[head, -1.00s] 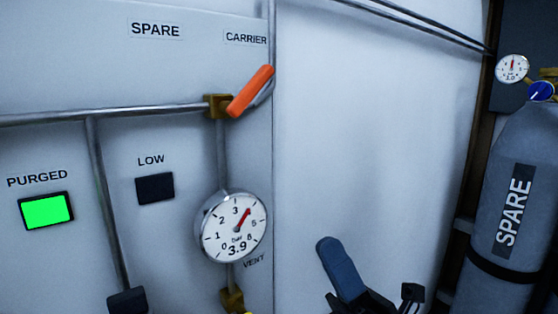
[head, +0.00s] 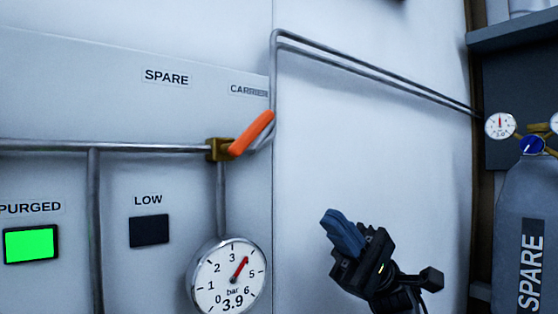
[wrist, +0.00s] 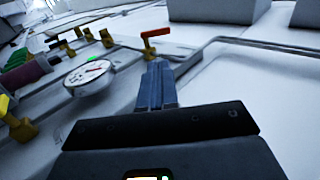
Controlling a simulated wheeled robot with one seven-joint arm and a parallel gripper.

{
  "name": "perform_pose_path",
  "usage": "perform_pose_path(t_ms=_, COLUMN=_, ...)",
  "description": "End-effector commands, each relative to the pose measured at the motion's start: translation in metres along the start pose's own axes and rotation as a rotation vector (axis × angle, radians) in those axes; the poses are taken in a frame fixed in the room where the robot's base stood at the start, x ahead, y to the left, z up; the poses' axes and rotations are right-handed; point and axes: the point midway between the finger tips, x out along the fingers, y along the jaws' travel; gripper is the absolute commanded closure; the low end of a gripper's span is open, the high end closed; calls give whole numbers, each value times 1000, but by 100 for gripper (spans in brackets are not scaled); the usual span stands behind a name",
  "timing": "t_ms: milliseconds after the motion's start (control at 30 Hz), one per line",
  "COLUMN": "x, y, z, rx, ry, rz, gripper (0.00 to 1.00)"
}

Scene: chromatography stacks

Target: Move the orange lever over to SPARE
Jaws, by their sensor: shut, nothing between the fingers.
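The orange lever (head: 252,133) sits on a brass valve (head: 219,150) on the wall panel. It slants up and to the right, toward the CARRIER label (head: 248,90). The SPARE label (head: 167,77) is up and to the left of the valve. My gripper (head: 335,222) is below and to the right of the lever, apart from it, with its blue fingers together and empty. In the wrist view the lever (wrist: 157,34) shows just beyond my fingertips (wrist: 158,68).
A round gauge (head: 229,280) reading 3.9 bar hangs below the valve. A green PURGED light (head: 31,244) and a dark LOW light (head: 149,231) are at left. Pipes run right to a grey SPARE cylinder (head: 520,220). The white wall around my gripper is clear.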

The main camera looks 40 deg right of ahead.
Motion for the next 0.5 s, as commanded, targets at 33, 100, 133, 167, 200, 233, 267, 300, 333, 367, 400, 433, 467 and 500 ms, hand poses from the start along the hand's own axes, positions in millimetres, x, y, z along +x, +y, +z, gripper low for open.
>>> perform_pose_path(t_ms=33, x=0, y=0, z=0, rx=-6, ry=-1, rz=3, gripper=100)
perform_pose_path(t_ms=100, x=0, y=-1, z=0, rx=-8, ry=-1, rz=4, gripper=100)
perform_pose_path(t_ms=133, x=0, y=0, z=0, rx=-8, ry=-1, rz=4, gripper=100)
perform_pose_path(t_ms=167, x=0, y=0, z=0, rx=-7, ry=-1, rz=3, gripper=100)
perform_pose_path(t_ms=200, x=0, y=0, z=0, rx=-7, ry=-1, rz=3, gripper=100)
perform_pose_path(t_ms=233, x=0, y=0, z=0, rx=-6, ry=-1, rz=3, gripper=100)
perform_pose_path(t_ms=267, x=0, y=0, z=0, rx=-6, ry=-1, rz=3, gripper=100)
perform_pose_path(t_ms=300, x=0, y=0, z=0, rx=-6, ry=-1, rz=2, gripper=100)
perform_pose_path(t_ms=333, x=0, y=0, z=0, rx=-5, ry=-1, rz=2, gripper=100)
perform_pose_path(t_ms=367, x=1, y=-1, z=0, rx=-5, ry=-1, rz=2, gripper=100)
perform_pose_path(t_ms=400, x=3, y=-1, z=0, rx=-5, ry=-1, rz=2, gripper=100)
perform_pose_path(t_ms=433, x=5, y=-1, z=0, rx=-5, ry=-1, rz=2, gripper=100)
perform_pose_path(t_ms=467, x=8, y=-1, z=0, rx=-4, ry=-2, rz=2, gripper=100)
perform_pose_path(t_ms=500, x=12, y=-2, z=0, rx=-4, ry=-2, rz=2, gripper=100)
